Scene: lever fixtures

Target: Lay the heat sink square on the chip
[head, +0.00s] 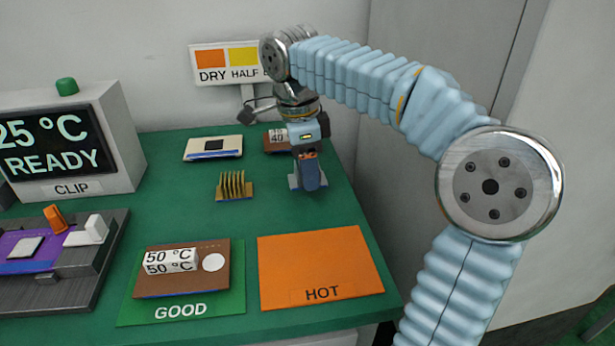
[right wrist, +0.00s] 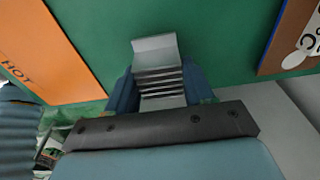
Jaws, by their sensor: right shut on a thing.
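My right gripper (head: 309,178) is shut on a silver finned heat sink (right wrist: 158,75), low over the green table or touching it; I cannot tell which. In the head view, the gripper hides most of that heat sink, and a grey edge (head: 293,181) shows beside the fingers. A square light grey chip (head: 25,247) lies on a purple board (head: 48,252) in a dark fixture (head: 95,268) at the left. The chip is bare on top. A gold finned heat sink (head: 235,187) stands on the table left of my gripper. My left gripper is out of view.
An orange HOT mat (head: 320,268) and a green GOOD mat (head: 180,312) with a brown board (head: 190,280) lie in front. The fixture has an orange lever (head: 55,218) and a white block (head: 92,230). A READY display (head: 60,145) stands behind. A pale board (head: 195,155) lies farther back.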

